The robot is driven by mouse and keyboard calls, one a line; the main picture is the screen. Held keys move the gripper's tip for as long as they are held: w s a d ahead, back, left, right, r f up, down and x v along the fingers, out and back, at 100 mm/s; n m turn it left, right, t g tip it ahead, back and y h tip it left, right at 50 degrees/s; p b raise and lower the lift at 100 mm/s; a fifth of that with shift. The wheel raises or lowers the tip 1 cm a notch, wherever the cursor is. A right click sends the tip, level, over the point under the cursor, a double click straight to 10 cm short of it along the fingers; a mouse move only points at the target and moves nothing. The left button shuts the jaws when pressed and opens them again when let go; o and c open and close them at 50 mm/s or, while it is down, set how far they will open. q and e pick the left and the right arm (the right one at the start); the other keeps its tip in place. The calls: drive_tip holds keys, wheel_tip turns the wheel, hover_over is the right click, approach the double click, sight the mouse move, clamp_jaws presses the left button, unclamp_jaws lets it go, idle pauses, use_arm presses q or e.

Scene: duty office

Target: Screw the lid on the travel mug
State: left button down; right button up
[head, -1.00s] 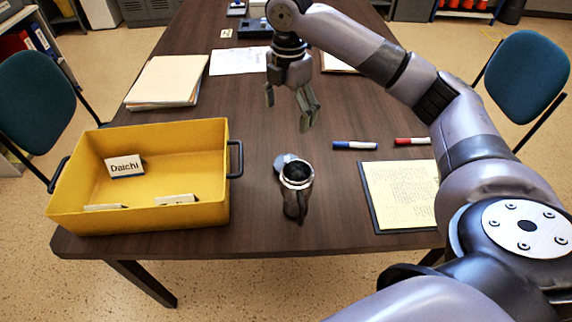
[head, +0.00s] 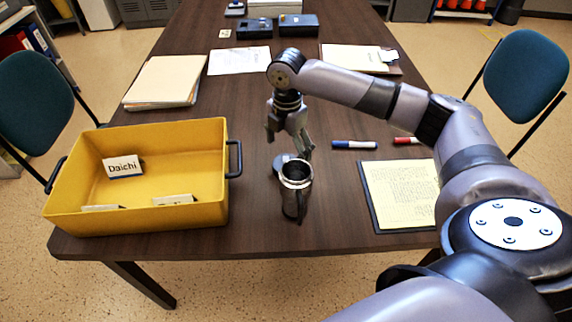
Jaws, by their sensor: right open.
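The travel mug (head: 294,191) stands upright near the front edge of the table, its silver rim showing an open top and its handle toward the front right. A small grey round piece, which looks like the lid (head: 281,161), lies on the table just behind the mug and is partly hidden by it. My right gripper (head: 288,147) points down above and behind the mug and the lid, open and empty. Its fingertips are close to the lid; I cannot tell whether they touch it. My left gripper is not in view.
A yellow bin (head: 140,218) with name cards stands left of the mug. A clipboard with yellow paper (head: 401,193) lies to the right, with a blue marker (head: 354,144) and a red marker (head: 407,141) behind it. A paper stack (head: 163,82) lies at the back left.

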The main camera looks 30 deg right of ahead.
sight(286, 160)
drive_tip(key=f, duration=0.5)
drive_tip(key=shift+w+f, duration=0.1)
drive_tip(key=shift+w, duration=0.1)
drive_tip(key=shift+c, duration=0.4)
drive_tip(key=c, duration=1)
